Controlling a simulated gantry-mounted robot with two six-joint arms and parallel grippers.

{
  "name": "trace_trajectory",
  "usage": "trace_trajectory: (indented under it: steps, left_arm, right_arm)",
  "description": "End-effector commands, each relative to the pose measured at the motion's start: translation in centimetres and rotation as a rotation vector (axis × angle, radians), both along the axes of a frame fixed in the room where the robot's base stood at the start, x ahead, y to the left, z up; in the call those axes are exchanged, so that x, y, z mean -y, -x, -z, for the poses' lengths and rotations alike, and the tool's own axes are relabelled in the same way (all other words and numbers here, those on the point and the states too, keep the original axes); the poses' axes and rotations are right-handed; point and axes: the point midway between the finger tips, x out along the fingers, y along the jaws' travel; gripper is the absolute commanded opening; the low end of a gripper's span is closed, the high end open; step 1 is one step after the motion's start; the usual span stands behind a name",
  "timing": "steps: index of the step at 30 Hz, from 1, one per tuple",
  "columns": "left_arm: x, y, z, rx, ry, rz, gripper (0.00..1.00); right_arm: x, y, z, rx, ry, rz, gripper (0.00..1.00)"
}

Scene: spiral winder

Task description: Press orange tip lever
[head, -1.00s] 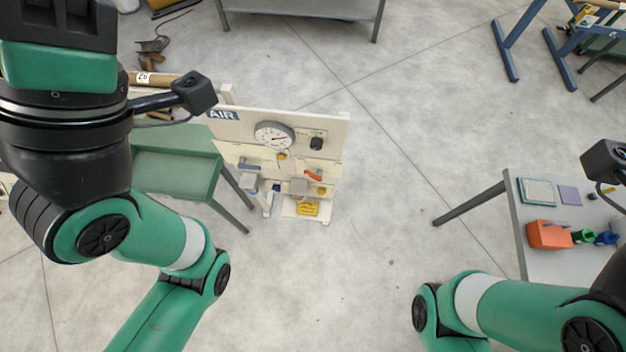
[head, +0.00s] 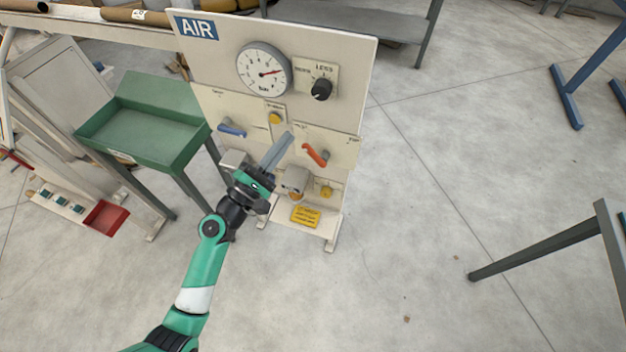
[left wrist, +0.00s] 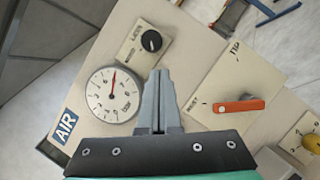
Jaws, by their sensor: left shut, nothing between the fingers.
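The orange tip lever (head: 315,154) is on the right-hand plate of the upright AIR panel (head: 215,65), tilted down to the right. It also shows in the left wrist view (left wrist: 239,105), right of my fingers. My left gripper (head: 287,137) is shut and empty, in front of the panel. In the head view its fingertips lie just left of the orange lever, apart from it in the picture. In the left wrist view the closed fingers (left wrist: 159,75) point between the gauge and the lever. My right gripper is not in view.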

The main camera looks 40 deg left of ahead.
Motion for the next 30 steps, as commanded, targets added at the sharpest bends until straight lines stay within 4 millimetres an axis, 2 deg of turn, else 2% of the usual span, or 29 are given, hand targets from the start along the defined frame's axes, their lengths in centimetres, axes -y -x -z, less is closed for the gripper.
trace_trajectory:
  steps: [1,3,6,9,13,24,30]
  left_arm:
    - [-1.0,0.7,6.0,-0.036,0.022,-0.02,0.0]
    - [-2.1,1.7,10.6,-0.076,0.042,-0.048,0.0]
    - [-3.3,3.0,15.3,-0.113,0.059,-0.082,0.0]
    - [-4.2,3.9,18.1,-0.132,0.069,-0.108,0.0]
    - [-4.8,4.2,19.1,-0.136,0.071,-0.124,0.0]
    - [-5.0,4.2,18.8,-0.134,0.069,-0.125,0.0]
    - [-5.2,2.5,18.5,-0.133,0.07,-0.123,0.0]
  right_arm:
    - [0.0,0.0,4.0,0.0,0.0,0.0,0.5]
    - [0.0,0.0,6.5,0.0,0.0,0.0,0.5]
    - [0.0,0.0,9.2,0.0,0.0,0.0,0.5]
    - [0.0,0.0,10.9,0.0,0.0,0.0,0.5]
    - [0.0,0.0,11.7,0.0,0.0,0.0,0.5]
    - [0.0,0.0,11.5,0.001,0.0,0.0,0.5]
    - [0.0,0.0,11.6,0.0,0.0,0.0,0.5]
